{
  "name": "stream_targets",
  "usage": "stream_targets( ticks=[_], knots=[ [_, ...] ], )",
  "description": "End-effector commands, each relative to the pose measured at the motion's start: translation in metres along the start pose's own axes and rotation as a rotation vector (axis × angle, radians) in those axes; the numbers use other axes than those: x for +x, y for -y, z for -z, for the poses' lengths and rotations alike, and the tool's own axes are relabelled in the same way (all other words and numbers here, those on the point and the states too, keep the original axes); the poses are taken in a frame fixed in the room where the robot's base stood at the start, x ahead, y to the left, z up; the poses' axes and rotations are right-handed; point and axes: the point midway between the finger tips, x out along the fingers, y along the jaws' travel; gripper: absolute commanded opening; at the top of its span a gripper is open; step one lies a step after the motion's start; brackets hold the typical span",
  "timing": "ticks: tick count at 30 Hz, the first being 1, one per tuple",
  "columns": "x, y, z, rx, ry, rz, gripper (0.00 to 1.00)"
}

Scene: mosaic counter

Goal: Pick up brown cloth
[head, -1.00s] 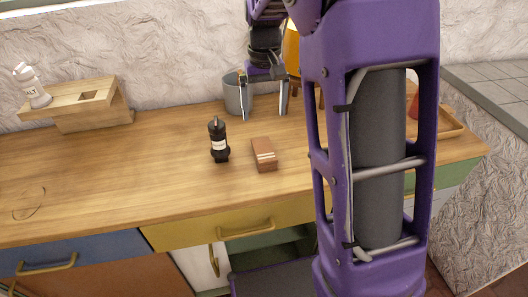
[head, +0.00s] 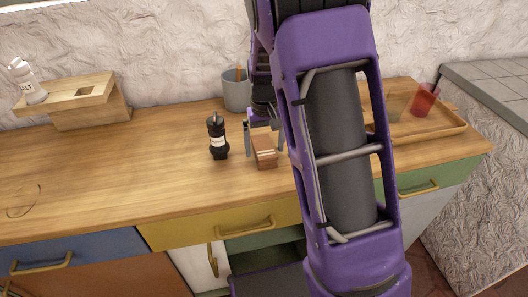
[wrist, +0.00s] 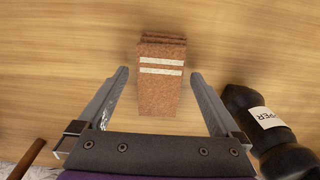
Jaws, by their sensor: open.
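The brown cloth (head: 264,152) is a small folded stack with two white stripes. It lies on the wooden counter, right of the black pepper mill (head: 218,138). In the wrist view the cloth (wrist: 161,78) is at the top centre, with its lower end between the fingers. My gripper (wrist: 160,75) is open and empty, one finger on each side of the cloth and apart from it. In the head view my gripper (head: 263,145) is at the cloth, partly hidden by my arm.
The pepper mill (wrist: 262,125) is close to the right finger in the wrist view. A grey pot (head: 236,92) stands behind. A tray (head: 440,131) with a red cup (head: 424,100) is at the right. A wooden stand (head: 92,108) bears a salt shaker (head: 27,82).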

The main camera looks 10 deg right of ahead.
Motion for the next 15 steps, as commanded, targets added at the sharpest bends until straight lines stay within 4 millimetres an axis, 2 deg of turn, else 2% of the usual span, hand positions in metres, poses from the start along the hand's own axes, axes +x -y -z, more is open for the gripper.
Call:
stream_targets(
  ticks=[6, 15],
  knots=[
    [0.0007, 0.0000, 0.0000, 0.000, 0.000, 0.000, 1.00],
    [0.0005, 0.0000, -0.0001, 0.000, 0.000, 0.000, 0.46]
  ],
)
